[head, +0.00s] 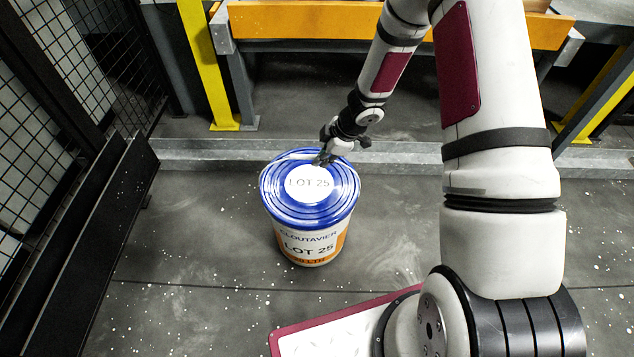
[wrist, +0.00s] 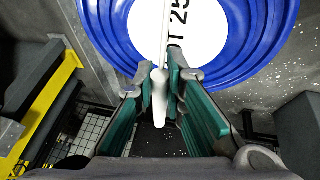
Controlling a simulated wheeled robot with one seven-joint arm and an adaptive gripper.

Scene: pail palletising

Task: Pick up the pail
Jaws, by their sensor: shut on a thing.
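The pail (head: 308,246) is white and orange with a blue lid and a white round label reading LOT 25. It stands upright in the head view, on or close to the floor. My gripper (head: 325,157) is at the far edge of the lid. In the wrist view, my gripper (wrist: 161,76) is shut on the pail's white handle grip (wrist: 159,92), which sits between the teal-padded fingers. The blue lid (wrist: 265,45) fills the top of that view.
A grey kerb (head: 220,153) runs behind the pail. Beyond it stand an orange beam (head: 300,27) and a yellow post (head: 210,70). A black mesh fence (head: 60,80) is at the left. The speckled floor in front of the pail is clear.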

